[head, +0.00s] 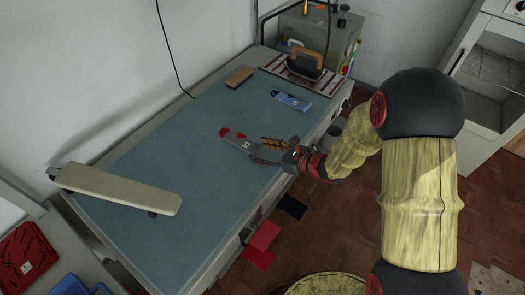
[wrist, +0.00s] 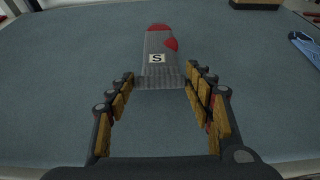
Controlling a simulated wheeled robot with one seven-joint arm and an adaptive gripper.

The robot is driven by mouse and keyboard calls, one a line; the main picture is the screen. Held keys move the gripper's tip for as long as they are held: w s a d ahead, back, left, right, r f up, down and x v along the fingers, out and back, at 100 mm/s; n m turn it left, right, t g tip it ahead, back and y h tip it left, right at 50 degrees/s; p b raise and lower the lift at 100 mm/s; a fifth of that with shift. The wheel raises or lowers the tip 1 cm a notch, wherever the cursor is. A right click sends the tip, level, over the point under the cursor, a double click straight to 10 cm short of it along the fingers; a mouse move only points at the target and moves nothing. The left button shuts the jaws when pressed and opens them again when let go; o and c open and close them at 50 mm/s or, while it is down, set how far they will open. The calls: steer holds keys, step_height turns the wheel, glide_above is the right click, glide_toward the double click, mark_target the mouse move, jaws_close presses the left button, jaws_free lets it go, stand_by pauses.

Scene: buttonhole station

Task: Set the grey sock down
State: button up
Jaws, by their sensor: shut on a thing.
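The grey sock (head: 238,140) has a red toe and a red heel, and a white label with an S. In the wrist view the sock (wrist: 160,72) points straight away from me, toe at the far end. My gripper (head: 266,149) is over the front right part of the blue-grey table top. In the wrist view my gripper (wrist: 160,82) is shut on the cuff end of the sock, one finger at each side. The sock is at or just above the table top; I cannot tell whether it touches.
The table top (head: 180,145) is clear around the sock. A blue packet (head: 291,101), a wooden block (head: 239,76) and an iron (head: 304,63) on a striped mat are toward the back. A padded pressing board (head: 115,187) stands at the left. Red pieces (head: 262,236) lie below the front edge.

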steer(key=shift+s+f+b, duration=0.15)
steer(key=shift+f+b, duration=0.2)
steer(key=shift+f, duration=0.15)
